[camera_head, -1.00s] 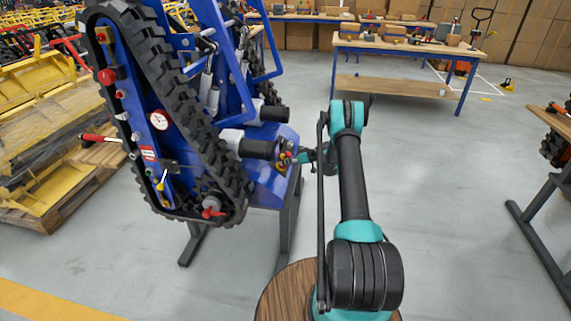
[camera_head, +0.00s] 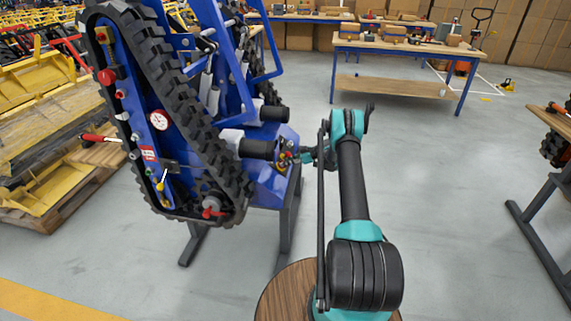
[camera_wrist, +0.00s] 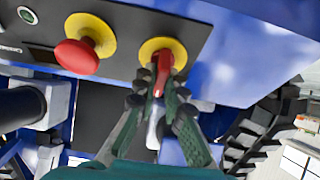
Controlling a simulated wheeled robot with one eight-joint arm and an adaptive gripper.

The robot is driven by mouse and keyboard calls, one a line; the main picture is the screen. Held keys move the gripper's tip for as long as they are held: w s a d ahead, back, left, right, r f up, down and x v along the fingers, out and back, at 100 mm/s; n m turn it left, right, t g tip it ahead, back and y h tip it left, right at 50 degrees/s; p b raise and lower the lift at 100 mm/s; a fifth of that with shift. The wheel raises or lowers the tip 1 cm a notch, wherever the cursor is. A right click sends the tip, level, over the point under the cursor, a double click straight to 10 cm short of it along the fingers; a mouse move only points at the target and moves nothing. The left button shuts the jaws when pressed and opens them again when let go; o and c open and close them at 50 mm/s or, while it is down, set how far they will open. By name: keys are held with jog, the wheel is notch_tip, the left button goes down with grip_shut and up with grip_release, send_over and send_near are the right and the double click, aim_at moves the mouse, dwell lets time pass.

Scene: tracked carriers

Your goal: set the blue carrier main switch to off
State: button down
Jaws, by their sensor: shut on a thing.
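The blue carrier (camera_head: 270,188) stands on a dark stand left of my arm, with a black rubber track along its side. In the wrist view, a red rotary switch handle (camera_wrist: 163,66) sits on a yellow round plate (camera_wrist: 148,47) on the carrier's dark panel (camera_wrist: 118,20). My gripper (camera_wrist: 160,92) is shut on this red handle, one finger on each side. The handle points down the picture, towards the gripper. In the head view, my gripper (camera_head: 306,156) is at the carrier's right end, where the switch is too small to read.
A red mushroom button (camera_wrist: 76,57) on a yellow plate is just left of the switch. A green round indicator (camera_wrist: 27,15) is at the panel's upper left. A workbench (camera_head: 400,48) stands behind. Yellow machine parts on a pallet (camera_head: 40,212) lie left. Floor behind my arm is clear.

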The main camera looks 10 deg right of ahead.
jog(key=c, duration=1.6)
grip_release()
jog(key=shift+d, duration=0.1)
jog(key=v, duration=1.1)
jog(key=shift+s+d+r, duration=0.15)
jog(key=shift+d+r, duration=0.05)
jog(key=shift+d, duration=0.15)
